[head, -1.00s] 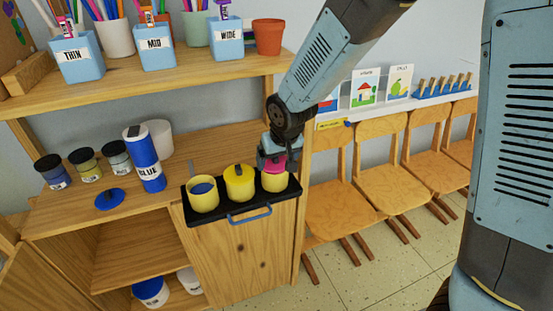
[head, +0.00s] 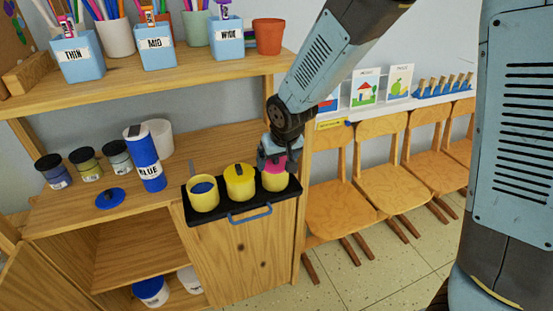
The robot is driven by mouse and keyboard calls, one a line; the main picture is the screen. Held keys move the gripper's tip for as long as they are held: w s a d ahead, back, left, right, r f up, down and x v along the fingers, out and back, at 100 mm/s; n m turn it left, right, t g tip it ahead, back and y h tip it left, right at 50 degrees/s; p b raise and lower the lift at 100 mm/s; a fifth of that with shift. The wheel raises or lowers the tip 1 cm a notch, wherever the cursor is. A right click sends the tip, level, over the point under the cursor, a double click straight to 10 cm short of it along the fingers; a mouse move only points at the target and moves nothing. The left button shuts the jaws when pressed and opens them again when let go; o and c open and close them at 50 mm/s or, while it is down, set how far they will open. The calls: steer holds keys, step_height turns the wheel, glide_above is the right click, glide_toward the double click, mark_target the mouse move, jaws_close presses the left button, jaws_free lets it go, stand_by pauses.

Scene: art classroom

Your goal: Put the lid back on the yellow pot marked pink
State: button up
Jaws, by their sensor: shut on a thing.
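Three yellow pots stand in a row in a black tray (head: 216,219) with a blue handle. The right pot (head: 275,183) is under my gripper (head: 274,160). My gripper is shut on a pink lid (head: 277,165), which is at the mouth of the right pot; I cannot tell whether it is fully seated. The left pot (head: 203,199) is open and shows blue inside. The pots' markings cannot be read from here.
A blue lid (head: 110,198) lies on the shelf left of the tray. A blue glue bottle (head: 149,170), a white cup (head: 158,138) and dark-lidded jars (head: 85,164) stand behind it. The upper shelf (head: 150,72) holds brush cups. Wooden chairs (head: 389,187) stand right.

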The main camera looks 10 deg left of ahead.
stand_by(0.8)
steer(key=o, duration=0.7)
steer(key=shift+o, duration=0.2)
steer(key=shift+w+r, duration=0.1)
steer(key=shift+r, duration=3.35)
steer(key=shift+c, duration=0.2)
jaws_close()
steer(key=shift+f, duration=2.35)
